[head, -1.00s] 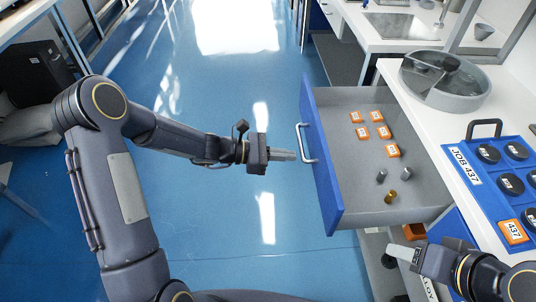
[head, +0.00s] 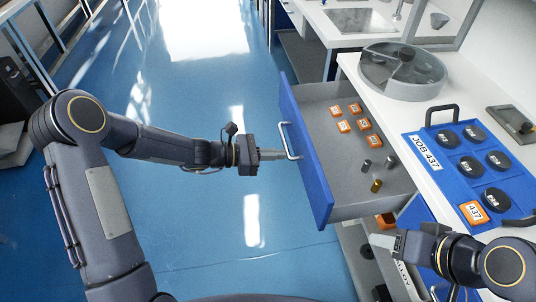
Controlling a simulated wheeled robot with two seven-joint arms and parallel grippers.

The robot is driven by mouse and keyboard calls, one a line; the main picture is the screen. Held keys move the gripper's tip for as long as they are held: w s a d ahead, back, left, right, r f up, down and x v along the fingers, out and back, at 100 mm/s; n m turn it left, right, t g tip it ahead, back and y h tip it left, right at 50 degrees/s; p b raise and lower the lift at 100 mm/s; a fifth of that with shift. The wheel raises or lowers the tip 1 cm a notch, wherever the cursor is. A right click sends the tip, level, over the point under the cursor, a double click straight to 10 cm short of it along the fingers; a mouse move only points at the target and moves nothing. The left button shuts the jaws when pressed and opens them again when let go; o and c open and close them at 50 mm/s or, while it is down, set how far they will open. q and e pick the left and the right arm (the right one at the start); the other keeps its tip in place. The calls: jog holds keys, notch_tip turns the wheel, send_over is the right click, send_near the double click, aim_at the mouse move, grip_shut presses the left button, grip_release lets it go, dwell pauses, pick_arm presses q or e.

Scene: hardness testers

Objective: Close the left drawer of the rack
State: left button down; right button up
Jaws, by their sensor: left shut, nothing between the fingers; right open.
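The drawer (head: 307,158) is pulled out from under the white worktop, with a blue front and a silver bar handle (head: 288,141). Inside its grey tray lie several orange tagged blocks (head: 344,126) and a few small metal cylinders (head: 376,185). My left gripper (head: 274,154) is shut and empty. Its tips are just in front of the drawer front, close to the handle; whether they touch it I cannot tell. My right gripper (head: 382,241) is open, below the drawer's near side, by the lower cabinet.
On the worktop (head: 386,112) stand a round grey divided bowl (head: 402,72) and a blue job tray (head: 437,172) with black discs and an orange tag. Another orange block (head: 385,219) shows under the drawer. The blue floor (head: 190,236) left of the drawer is clear.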

pick_arm(q)
jog(key=r+x, duration=0.1)
jog(key=x, duration=0.5)
jog(key=r+b+x, duration=0.1)
jog(key=x, duration=0.6)
jog(key=r+b+x, duration=0.1)
jog(key=r+x, duration=0.1)
jog(key=x, duration=0.5)
jog(key=shift+w+d, duration=0.15)
jog(key=shift+d, duration=0.5)
jog(key=shift+r, duration=0.25)
